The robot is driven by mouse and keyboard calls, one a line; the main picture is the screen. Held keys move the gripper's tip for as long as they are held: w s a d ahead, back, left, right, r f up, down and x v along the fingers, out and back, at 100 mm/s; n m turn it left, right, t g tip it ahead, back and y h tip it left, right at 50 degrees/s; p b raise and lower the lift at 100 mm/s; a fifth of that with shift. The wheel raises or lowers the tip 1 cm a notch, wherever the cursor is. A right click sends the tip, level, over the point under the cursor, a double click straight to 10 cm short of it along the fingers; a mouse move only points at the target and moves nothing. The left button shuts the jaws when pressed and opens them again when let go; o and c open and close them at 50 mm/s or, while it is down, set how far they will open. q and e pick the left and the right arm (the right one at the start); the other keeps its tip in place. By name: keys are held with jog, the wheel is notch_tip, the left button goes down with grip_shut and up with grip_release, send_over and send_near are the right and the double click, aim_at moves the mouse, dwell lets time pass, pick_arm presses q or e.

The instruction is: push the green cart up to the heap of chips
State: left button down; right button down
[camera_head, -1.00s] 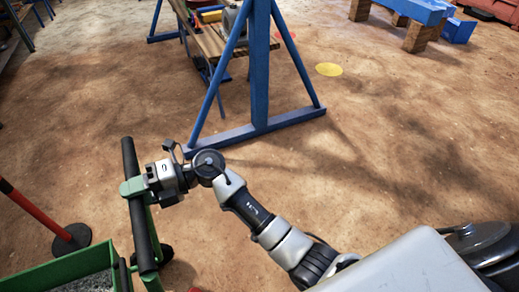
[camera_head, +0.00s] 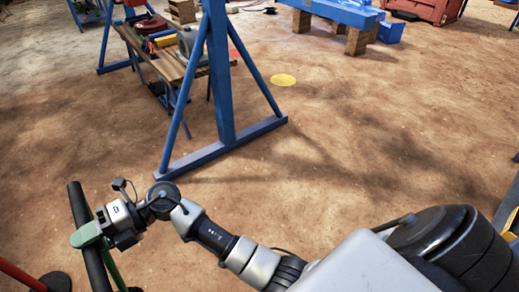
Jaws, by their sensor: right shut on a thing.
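The green cart shows at the lower left only by its black push handle (camera_head: 92,240) and part of its green frame (camera_head: 112,268); its tray is out of the picture. My right gripper (camera_head: 95,234) is shut on the handle, near the green bracket around the bar. My right arm reaches to it from the lower right. My left gripper is not in view. I cannot make out a heap of chips in this view.
A blue steel stand (camera_head: 218,90) stands ahead, beside a wooden bench (camera_head: 165,62) with tools. A red post (camera_head: 20,272) on a dark base stands left of the handle. A yellow floor disc (camera_head: 283,80) lies beyond. The dirt floor at centre right is clear.

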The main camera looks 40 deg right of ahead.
jog(key=shift+s+d+f, duration=0.1)
jog(key=shift+d+f, duration=0.25)
jog(key=c, duration=1.3)
grip_release()
jog(key=shift+d, duration=0.15)
jog(key=o, duration=0.3)
jog(key=shift+o, duration=1.1)
jog(key=shift+a+r, duration=0.1)
jog(key=shift+a, duration=0.15)
jog(key=shift+r, duration=0.15)
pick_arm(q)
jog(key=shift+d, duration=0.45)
pick_arm(e)
jog(key=shift+r, duration=0.1)
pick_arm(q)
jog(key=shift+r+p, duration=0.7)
pick_arm(e)
jog(key=d, duration=1.2)
